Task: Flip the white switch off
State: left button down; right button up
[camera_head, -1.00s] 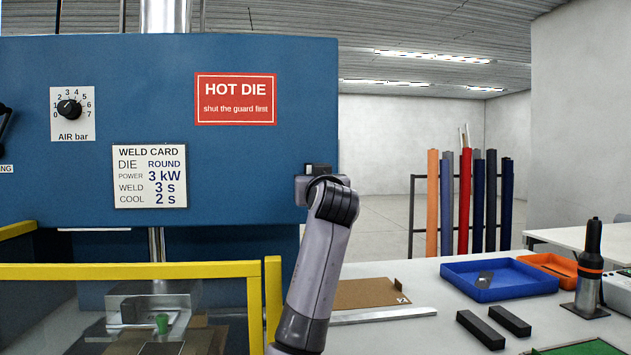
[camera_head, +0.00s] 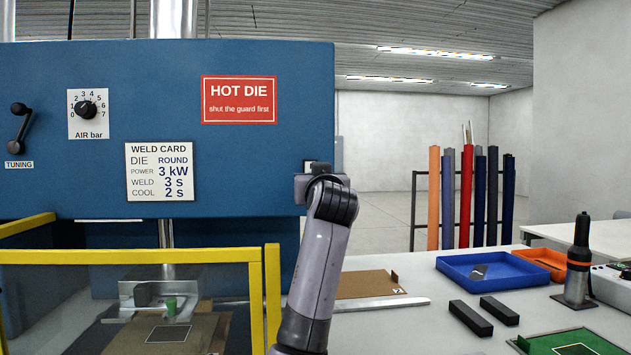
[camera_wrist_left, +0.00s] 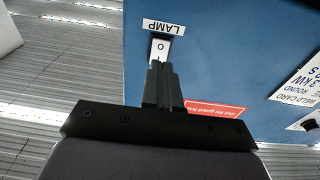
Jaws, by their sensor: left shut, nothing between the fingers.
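The white switch (camera_wrist_left: 159,48) is on the blue machine panel, above a white LAMP label (camera_wrist_left: 163,27) that shows upside down in the left wrist view. An "O" mark shows on its face; its rocker position is hidden behind my fingers. My left gripper (camera_wrist_left: 160,68) is shut and empty, its fingertips at the switch's edge; I cannot tell whether they touch. In the head view my left gripper (camera_head: 313,169) is at the right edge of the blue panel (camera_head: 235,170), and its wrist hides the switch. My right gripper is not in view.
A red HOT DIE sign (camera_head: 239,100) and a weld card (camera_head: 159,171) are on the panel. A yellow-framed guard (camera_head: 130,257) stands in front below. The table at right holds a blue tray (camera_head: 440,266), black bars (camera_head: 470,318) and a black-orange tool (camera_head: 579,255).

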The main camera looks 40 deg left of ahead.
pick_arm(q)
jog(key=b+v, duration=0.2)
jog(key=v, duration=0.6)
jog(key=shift+s+d, duration=0.2)
jog(key=shift+d, duration=0.1)
jog(key=shift+f, duration=0.15)
jog(key=shift+f, duration=0.1)
